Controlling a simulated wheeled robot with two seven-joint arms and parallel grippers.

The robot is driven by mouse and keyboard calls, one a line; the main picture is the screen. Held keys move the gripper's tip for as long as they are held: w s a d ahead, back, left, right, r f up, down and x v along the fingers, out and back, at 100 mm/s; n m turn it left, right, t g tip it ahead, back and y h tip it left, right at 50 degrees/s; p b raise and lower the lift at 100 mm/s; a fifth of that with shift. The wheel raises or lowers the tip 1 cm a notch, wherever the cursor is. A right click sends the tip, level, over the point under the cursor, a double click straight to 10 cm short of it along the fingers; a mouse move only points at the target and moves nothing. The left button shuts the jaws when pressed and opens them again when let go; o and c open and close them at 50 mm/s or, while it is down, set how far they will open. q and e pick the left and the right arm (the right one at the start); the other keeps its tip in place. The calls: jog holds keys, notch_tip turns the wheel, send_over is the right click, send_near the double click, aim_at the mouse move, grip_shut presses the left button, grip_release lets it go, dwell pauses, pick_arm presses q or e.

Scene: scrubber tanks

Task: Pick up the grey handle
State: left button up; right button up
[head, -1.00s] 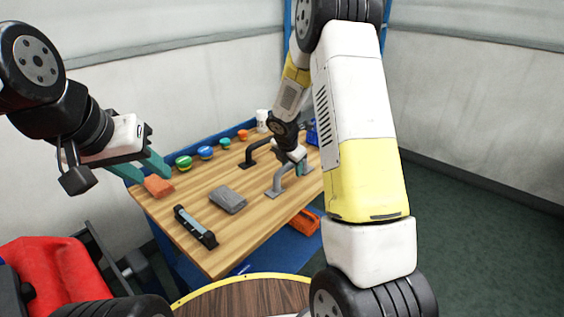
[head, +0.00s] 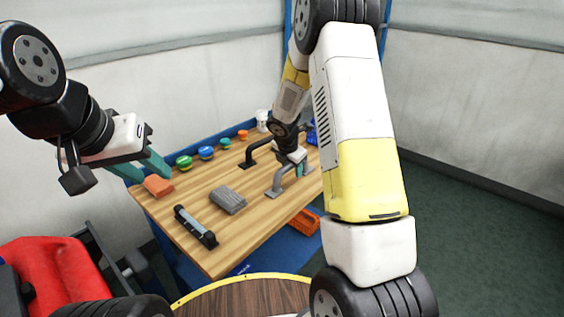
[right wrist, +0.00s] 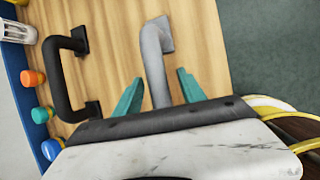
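The grey handle (head: 280,180) is a bent bar fixed upright on feet near the right side of the wooden table. In the right wrist view the grey handle (right wrist: 154,62) runs between the two teal fingers, its lower end hidden by the gripper body. My right gripper (right wrist: 160,80) is open, one finger on each side of the bar with gaps showing. In the head view my right gripper (head: 299,167) is at the handle, partly covering it. My left gripper (head: 143,171) is open and empty above the table's left end.
A black handle (head: 256,151) stands beside the grey one. The wooden table (head: 195,232) also bears an orange block (head: 158,186), a grey block (head: 229,201), a black bar-like tool (head: 195,227) and several coloured knobs along its back edge. An orange crate (head: 303,222) sits below.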

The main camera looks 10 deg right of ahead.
grip_shut()
jog(key=shift+r, duration=0.15)
